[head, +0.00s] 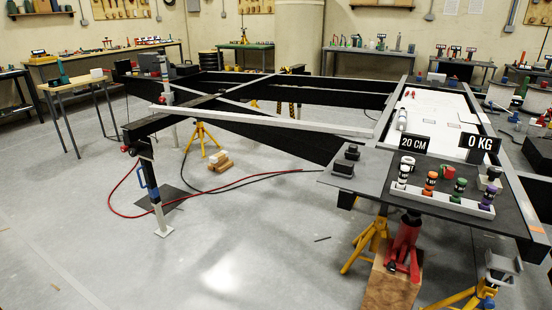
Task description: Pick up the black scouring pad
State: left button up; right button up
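I cannot pick out the black scouring pad for certain. Two small dark blocks, one at the back (352,152) and one in front (344,168), lie at the left end of the dark grey board at the right; they are too small to tell what they are. Neither of my grippers is in view, and no part of my arms shows.
A black caravan chassis (265,134) stands mid-room on yellow stands (201,138).

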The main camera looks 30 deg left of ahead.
aim_at(343, 169)
jog(key=u, duration=0.45)
jog(key=i, duration=0.85)
